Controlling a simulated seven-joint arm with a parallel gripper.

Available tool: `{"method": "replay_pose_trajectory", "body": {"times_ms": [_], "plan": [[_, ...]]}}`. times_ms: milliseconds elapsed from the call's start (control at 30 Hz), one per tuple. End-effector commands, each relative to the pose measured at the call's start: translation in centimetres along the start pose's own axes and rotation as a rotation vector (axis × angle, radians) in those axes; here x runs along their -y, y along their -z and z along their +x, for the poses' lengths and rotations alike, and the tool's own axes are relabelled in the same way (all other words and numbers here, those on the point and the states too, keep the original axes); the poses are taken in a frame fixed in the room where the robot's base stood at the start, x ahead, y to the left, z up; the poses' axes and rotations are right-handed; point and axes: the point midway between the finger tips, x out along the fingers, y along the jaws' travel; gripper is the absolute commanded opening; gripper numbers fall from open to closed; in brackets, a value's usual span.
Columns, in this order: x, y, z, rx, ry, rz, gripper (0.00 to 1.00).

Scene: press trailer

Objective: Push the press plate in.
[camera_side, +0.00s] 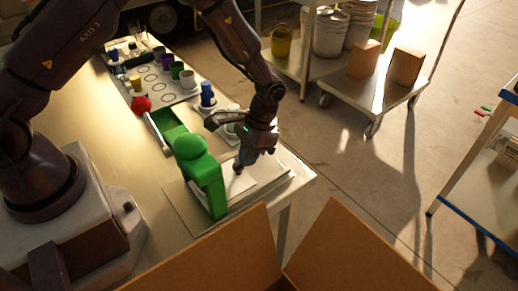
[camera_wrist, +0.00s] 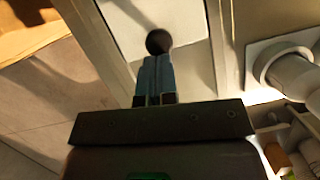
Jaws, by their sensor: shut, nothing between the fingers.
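My gripper (camera_side: 240,163) points down over a pale flat plate (camera_side: 262,181) at the table's front right corner. In the wrist view its two blue fingers (camera_wrist: 154,62) are pressed together with nothing between them. Their tips are at or just above a dark round knob or spot (camera_wrist: 158,41) on the pale plate (camera_wrist: 185,18); I cannot tell whether they touch it. A green upright piece with a rounded top (camera_side: 207,173) stands just left of the gripper. I cannot tell for certain which part is the press plate.
Several cups and a blue cylinder (camera_side: 207,92) stand further back. An open cardboard box (camera_side: 215,255) is in front. A cart (camera_side: 365,90) stands right, beyond clear floor.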

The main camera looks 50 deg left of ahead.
Motion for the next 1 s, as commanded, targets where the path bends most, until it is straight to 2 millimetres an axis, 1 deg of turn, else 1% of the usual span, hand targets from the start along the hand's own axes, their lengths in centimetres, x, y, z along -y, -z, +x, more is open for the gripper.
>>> {"method": "replay_pose_trajectory", "body": {"times_ms": [267, 367, 467, 633, 667, 700, 800, 900, 1000], "plan": [[0.0, 0.0, 0.1, 0.001, 0.0, 0.0, 0.0], [0.0, 0.3, -0.1, 0.0, 0.0, 0.0, 0.0], [0.0, 1.1, -0.5, -0.002, 0.0, 0.0, 0.0], [0.0, 3.6, -1.7, -0.002, 0.0, 0.0, 0.0], [0.0, 3.9, -2.2, -0.003, 0.0, 0.0, 0.0], [0.0, 3.8, -3.6, -0.007, 0.0, 0.0, 0.0], [0.0, 3.7, -6.1, -0.006, 0.0, 0.0, 0.0], [0.0, 3.6, -8.2, -0.005, 0.0, 0.0, 0.0], [0.0, 3.6, -9.9, -0.003, 0.0, 0.0, 0.0]]}}
